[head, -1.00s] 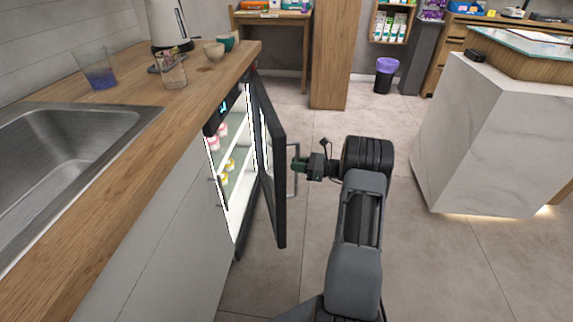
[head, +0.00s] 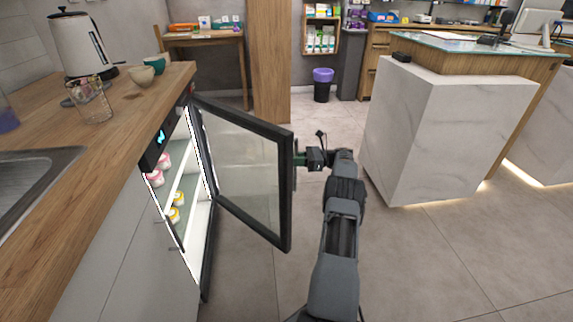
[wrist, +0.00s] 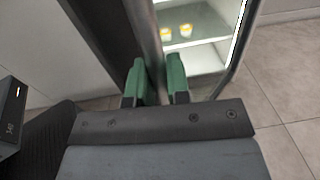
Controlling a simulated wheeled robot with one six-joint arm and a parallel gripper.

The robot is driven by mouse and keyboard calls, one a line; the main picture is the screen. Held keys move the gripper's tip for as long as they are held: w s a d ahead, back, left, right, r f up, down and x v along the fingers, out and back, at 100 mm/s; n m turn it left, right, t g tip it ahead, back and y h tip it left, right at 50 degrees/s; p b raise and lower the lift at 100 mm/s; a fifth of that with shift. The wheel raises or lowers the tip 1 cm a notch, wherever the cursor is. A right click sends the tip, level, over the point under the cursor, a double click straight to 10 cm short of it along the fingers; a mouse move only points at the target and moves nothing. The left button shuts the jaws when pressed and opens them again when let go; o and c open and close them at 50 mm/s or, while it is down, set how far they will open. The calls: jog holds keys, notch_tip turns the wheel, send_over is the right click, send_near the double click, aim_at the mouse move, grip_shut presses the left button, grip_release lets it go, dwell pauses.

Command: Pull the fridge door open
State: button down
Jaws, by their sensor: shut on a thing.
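The fridge (head: 180,200) is built in under the wooden counter at the left. Its glass door (head: 245,172) with a dark frame stands open, swung out from the lit inside. White shelves with pink and yellow tubs show within. My gripper (head: 300,158) is at the door's outer edge, on the handle side. In the wrist view my gripper's green fingers (wrist: 158,85) are close together at the dark door edge.
A sink (head: 30,190), a glass (head: 92,100), a kettle (head: 78,45) and two bowls stand along the counter (head: 130,110). A white marble island (head: 440,130) stands at the right. Open floor lies between the door and the island.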

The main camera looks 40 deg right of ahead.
jog(key=shift+w+d, duration=0.2)
jog(key=shift+d, duration=0.4)
jog(key=shift+w+a, duration=0.1)
jog(key=c, duration=1.3)
grip_release()
jog(key=shift+a, duration=0.1)
jog(key=shift+o, duration=1)
jog(key=s+a+r+p, duration=0.7)
jog(key=s+r, duration=0.5)
jog(key=r, duration=0.1)
